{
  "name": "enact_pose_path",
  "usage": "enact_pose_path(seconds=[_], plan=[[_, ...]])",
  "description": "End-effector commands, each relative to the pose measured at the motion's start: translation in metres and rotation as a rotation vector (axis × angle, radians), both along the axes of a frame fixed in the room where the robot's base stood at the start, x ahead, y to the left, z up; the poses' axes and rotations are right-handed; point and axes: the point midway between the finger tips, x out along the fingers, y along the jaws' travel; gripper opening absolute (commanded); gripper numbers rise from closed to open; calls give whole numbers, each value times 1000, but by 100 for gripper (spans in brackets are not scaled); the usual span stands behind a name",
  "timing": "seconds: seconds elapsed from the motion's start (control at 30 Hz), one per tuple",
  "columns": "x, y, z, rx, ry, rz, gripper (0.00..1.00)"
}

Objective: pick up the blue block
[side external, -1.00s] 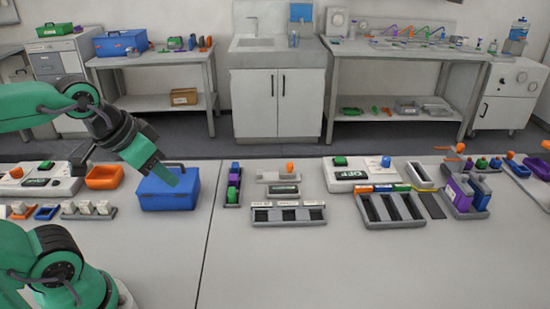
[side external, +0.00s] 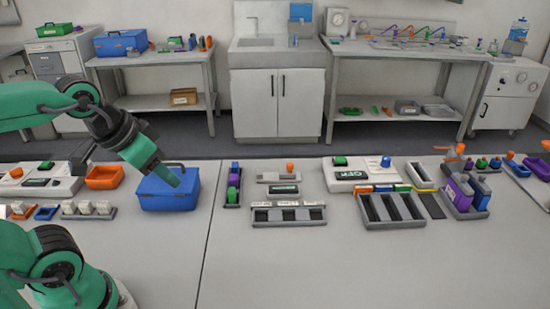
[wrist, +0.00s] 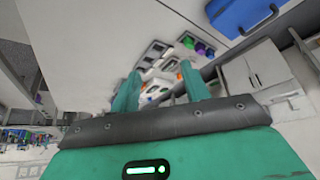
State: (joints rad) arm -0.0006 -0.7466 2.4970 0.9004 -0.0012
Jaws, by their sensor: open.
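Several small blue blocks show in the side external view. One (side external: 235,167) stands at the far end of a narrow dark rack with green and purple blocks. Another (side external: 386,161) is at the white device, and a taller one (side external: 480,194) is in the grey holder at right. I cannot tell which one is meant. My gripper (side external: 168,177) is at the left, in front of the blue toolbox in the picture, apart from these blocks. In the wrist view my gripper (wrist: 162,88) has its two green fingers spread, with nothing held between them.
The blue toolbox (side external: 170,197) with a dark handle stands near my gripper; it also shows in the wrist view (wrist: 240,15). An orange bin (side external: 105,177) is left of it. Grey trays (side external: 288,223) stand at centre.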

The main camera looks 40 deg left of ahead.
Motion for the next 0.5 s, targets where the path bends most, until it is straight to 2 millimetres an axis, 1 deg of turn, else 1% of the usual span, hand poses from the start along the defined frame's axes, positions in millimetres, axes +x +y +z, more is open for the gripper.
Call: enact_pose_path(seconds=[0.17,0.27,0.37,0.5], plan=[[9,2,4,-6,15,21,46],[19,5,8,-12,31,43,46],[33,9,13,-22,52,75,46],[57,16,19,-36,86,127,46]])
